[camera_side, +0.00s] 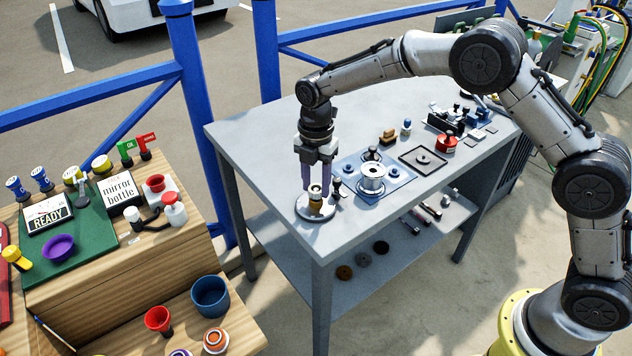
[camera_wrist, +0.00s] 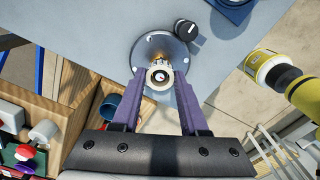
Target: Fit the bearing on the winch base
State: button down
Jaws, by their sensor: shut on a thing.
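The winch base (camera_side: 303,213) is a round grey flanged disc near the table's front left corner, with a brass-coloured post (camera_side: 316,206) in its middle. It also shows in the wrist view (camera_wrist: 143,50). My gripper (camera_side: 317,190) points straight down over it with purple fingers. The fingers are shut on the bearing (camera_wrist: 160,86), a pale ring with a dark centre. In the side view the bearing (camera_side: 315,189) is in line with the post, at its top. I cannot tell whether it sits on the post or just above it.
A dark knobbed part (camera_side: 337,186) stands close to the right of the base. A silver drum (camera_side: 372,176) is on a blue mat (camera_side: 395,182) further right. A black tray (camera_side: 423,160) lies beyond. The table's front edge is near the base.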

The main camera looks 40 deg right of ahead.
jog(key=shift+f, duration=0.6)
grip_release()
dwell(0.4)
jog(key=shift+r, duration=0.1)
jog(key=shift+r, duration=3.15)
